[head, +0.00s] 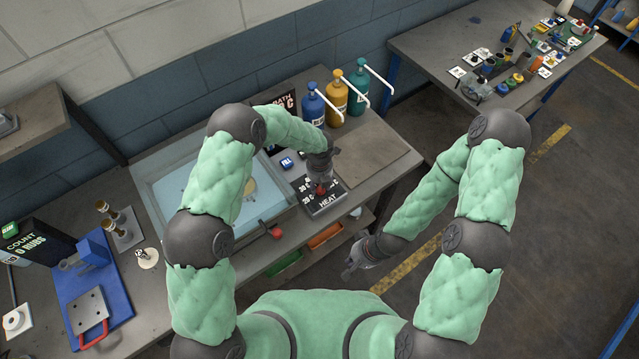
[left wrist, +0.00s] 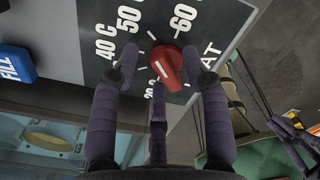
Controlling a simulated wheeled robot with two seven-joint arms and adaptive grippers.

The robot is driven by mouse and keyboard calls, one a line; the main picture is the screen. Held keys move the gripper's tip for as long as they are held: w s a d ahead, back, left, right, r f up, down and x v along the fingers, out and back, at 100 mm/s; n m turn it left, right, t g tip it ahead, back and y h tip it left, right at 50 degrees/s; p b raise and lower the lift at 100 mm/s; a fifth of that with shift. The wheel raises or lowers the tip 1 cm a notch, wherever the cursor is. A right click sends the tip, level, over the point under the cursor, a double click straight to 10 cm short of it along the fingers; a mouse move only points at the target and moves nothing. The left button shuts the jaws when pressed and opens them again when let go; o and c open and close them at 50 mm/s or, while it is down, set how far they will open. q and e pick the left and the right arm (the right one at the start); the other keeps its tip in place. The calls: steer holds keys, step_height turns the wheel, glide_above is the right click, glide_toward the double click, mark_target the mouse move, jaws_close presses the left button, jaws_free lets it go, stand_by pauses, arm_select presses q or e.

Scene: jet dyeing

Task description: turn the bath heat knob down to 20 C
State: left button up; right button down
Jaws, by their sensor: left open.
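The red heat knob (left wrist: 172,68) has a white pointer mark and sits on a dark dial panel (left wrist: 100,14) in the left wrist view. The labels 40 C, 50 C and 60 C are readable; the 20 C label is partly hidden behind my fingers. My left gripper (left wrist: 162,62) is open, its fingers on either side of the knob; I cannot tell if they touch it. In the head view my left gripper (head: 321,178) is over the HEAT panel (head: 328,203). My right gripper (head: 352,263) hangs low in front of the bench; its opening is unclear.
The dye bath tank (head: 165,185) stands left of the panel, and a blue FILL button (left wrist: 15,64) is beside the dial. Blue, orange and teal pump bottles (head: 337,97) stand behind. A BATH sign (head: 288,102) is partly hidden by my left arm.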

arm_select(q)
steer(key=shift+s+r, duration=0.1)
steer(key=shift+c, duration=1.1)
jaws_close()
